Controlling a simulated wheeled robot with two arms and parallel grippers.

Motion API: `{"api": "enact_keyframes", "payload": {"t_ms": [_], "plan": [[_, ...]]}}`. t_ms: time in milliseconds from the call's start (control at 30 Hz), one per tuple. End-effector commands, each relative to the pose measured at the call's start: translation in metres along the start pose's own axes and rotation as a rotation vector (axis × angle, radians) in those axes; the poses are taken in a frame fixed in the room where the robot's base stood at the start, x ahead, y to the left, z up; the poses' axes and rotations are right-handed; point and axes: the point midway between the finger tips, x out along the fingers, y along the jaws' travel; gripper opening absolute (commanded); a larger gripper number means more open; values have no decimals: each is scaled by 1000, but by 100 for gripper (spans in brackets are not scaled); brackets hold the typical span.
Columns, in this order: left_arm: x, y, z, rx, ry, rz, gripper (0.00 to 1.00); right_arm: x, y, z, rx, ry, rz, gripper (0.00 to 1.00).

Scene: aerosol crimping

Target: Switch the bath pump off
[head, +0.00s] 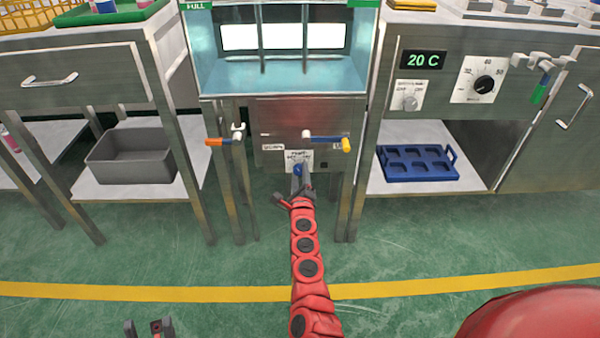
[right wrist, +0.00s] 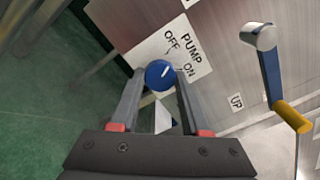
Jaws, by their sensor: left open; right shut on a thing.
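The pump switch is a blue round knob (right wrist: 160,75) with a short white mark, on a white plate (right wrist: 203,52) lettered PUMP, OFF and ON. The mark points up and right in the right wrist view; I cannot tell exactly how it lines up with OFF or ON. My right gripper (right wrist: 160,82) is shut on the knob, one finger on each side. In the head view the right gripper (head: 299,178) reaches the bath's front panel and partly hides the knob and plate. My left gripper (head: 150,328) is open and empty at the bottom edge, over the floor.
Above the knob, a lever with a yellow end (head: 346,145) and one with an orange end (head: 213,142) stick out from the bath (head: 275,82). A grey bin (head: 130,155) and a blue tray (head: 415,165) sit on side shelves. The floor in front is clear.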

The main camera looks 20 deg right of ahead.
Motion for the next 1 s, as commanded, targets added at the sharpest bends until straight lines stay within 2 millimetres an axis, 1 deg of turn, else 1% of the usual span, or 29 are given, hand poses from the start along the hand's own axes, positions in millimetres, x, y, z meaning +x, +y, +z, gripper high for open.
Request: {"api": "enact_keyframes", "payload": {"t_ms": [100,300,733,767,900,933,1000], "plan": [[2,-1,-1,2,1,-5,50,0,1,0,-47,1,2,0],[3,-2,-1,3,1,-9,50,0,1,-1,-87,2,2,0],[3,-2,-1,4,1,-10,50,0,1,-1,-97,2,2,0],[3,-2,-1,4,1,-10,50,0,1,-1,-97,2,2,48],[3,-2,-1,4,1,-10,50,0,1,-1,-96,1,1,73],[3,-2,-1,4,1,-10,50,0,1,-1,-96,1,1,76],[3,-2,-1,4,1,-10,50,0,1,-1,-95,1,1,76]]}}
